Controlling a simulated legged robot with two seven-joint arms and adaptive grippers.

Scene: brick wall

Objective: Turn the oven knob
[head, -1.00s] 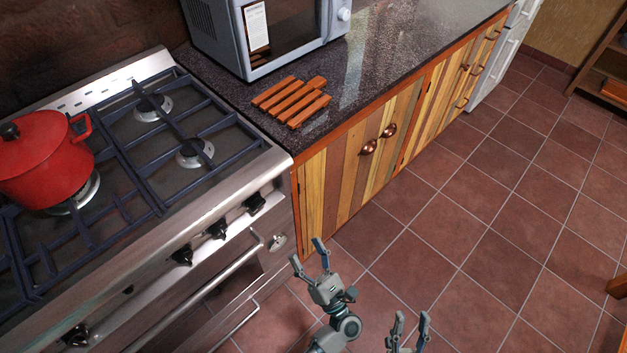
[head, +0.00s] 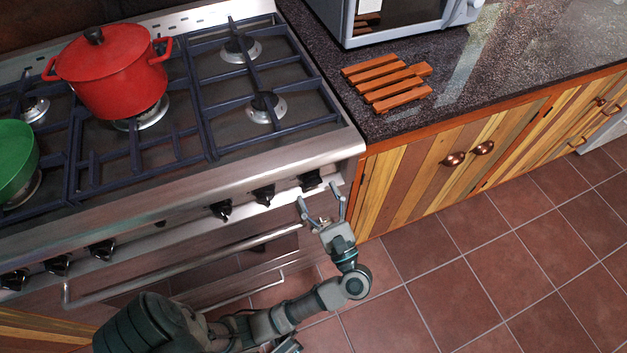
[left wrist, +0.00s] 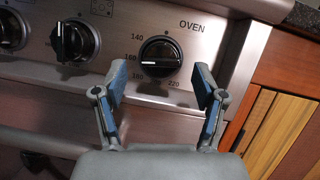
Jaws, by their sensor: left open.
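The oven knob (left wrist: 160,56) is round and black, with a white mark across its lower left part and temperature numbers around it. In the left wrist view it lies just beyond the fingertips, below the word OVEN. In the head view it is the rightmost knob (head: 311,180) on the stove front. My left gripper (head: 321,193) is open and empty in front of this knob. In the left wrist view its blue-padded fingers (left wrist: 160,82) stand to either side of the knob's lower part, apart from it. My right gripper is not clearly in view.
Another black knob (left wrist: 74,41) sits left of the oven knob. The oven door handle (head: 190,262) runs below the panel. A red pot (head: 112,78) and a green pot (head: 14,160) stand on the stove. A wooden cabinet (head: 410,180) adjoins on the right.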

